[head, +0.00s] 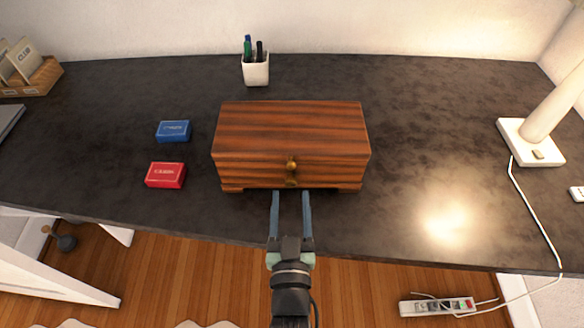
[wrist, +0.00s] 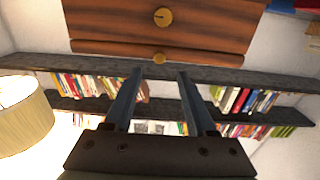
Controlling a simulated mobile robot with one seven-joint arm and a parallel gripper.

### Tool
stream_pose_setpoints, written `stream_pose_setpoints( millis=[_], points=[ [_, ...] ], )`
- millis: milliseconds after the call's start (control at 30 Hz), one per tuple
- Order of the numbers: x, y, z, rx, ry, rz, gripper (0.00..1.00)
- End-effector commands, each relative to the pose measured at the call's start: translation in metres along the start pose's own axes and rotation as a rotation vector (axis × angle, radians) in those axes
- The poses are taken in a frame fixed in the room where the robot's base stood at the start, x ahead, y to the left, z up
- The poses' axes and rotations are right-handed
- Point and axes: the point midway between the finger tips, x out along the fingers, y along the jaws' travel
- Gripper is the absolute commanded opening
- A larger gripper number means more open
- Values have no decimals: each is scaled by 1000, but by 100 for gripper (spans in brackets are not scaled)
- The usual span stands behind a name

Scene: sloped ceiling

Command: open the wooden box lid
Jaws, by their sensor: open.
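The wooden box (head: 290,135) sits on the dark desk with its lid shut, front facing me. It has striped reddish-brown wood and a round brass knob (head: 291,164) at the front, with a second brass piece just below it. My gripper (head: 291,197) is open and empty in front of the box, its fingers pointing at the lower front edge below the knob. In the wrist view the box (wrist: 165,25) fills the top, with the brass knob (wrist: 162,17) beyond the two spread fingers (wrist: 160,75). I cannot tell whether the fingertips touch the box.
A blue card box (head: 173,131) and a red card box (head: 165,175) lie left of the wooden box. A white pen cup (head: 256,70) stands behind it. A white lamp (head: 530,142) with a cable is at the right. The desk (head: 420,130) between box and lamp is clear.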

Motion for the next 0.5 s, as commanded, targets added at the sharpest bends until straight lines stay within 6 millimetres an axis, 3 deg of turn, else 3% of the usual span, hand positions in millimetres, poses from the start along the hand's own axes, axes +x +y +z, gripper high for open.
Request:
stream_pose_setpoints(
  millis=[200, 500],
  points=[
    [40, 0, -1, 0, 1, 0, 57],
    [72, 0, 0, -1, 0, 1, 57]
  ],
)
